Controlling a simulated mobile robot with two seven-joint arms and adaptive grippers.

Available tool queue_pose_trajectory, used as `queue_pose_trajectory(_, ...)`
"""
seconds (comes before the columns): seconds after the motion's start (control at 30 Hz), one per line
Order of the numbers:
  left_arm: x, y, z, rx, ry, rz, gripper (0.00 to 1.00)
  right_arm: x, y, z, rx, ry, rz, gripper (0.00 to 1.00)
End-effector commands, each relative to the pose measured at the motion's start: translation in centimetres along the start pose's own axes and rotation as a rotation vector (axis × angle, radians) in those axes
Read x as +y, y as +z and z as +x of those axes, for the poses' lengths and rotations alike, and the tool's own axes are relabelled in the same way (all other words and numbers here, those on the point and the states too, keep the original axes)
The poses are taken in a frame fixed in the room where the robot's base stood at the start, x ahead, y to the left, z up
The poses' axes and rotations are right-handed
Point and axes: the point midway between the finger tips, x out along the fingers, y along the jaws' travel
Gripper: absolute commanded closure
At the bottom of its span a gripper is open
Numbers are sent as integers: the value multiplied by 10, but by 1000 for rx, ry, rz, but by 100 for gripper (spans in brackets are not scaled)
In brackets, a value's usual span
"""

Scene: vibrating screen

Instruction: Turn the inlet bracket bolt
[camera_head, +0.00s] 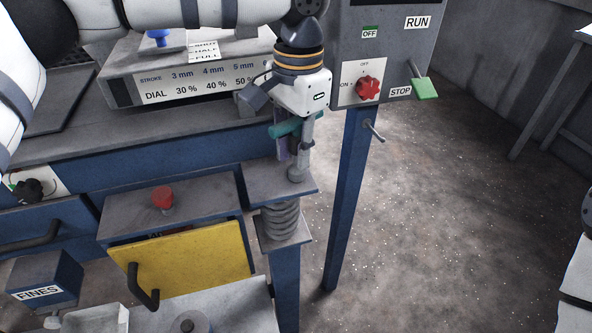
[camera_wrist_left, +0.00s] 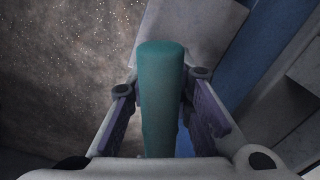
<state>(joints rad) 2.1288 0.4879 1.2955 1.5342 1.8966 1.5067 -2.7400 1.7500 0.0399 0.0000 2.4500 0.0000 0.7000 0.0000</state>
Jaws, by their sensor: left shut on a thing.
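My left gripper (camera_head: 291,152) points down over the grey bracket plate at the corner of the blue frame. It is shut on a teal round bar (camera_head: 287,127), which sticks out to the left of the fingers. In the left wrist view the teal bar (camera_wrist_left: 162,95) lies between the purple finger pads of the gripper (camera_wrist_left: 163,118). I cannot tell whether this bar is the inlet bracket bolt itself or its handle; its lower end is hidden. My right gripper is out of view.
A control box (camera_head: 392,45) with a red knob (camera_head: 368,88) and green lever (camera_head: 425,88) stands right of the gripper. A spring (camera_head: 281,220) sits below the bracket plate (camera_head: 262,186). A yellow door (camera_head: 195,262) is lower left.

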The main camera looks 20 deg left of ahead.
Motion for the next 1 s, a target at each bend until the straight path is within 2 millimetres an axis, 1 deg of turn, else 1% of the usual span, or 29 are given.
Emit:
queue_pose_trajectory(0.53, 0, 0, -1, 0, 0, -4, 100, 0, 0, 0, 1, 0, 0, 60)
queue_pose_trajectory(1.0, 0, 0, -31, 3, -2, -4, 100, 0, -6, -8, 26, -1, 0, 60)
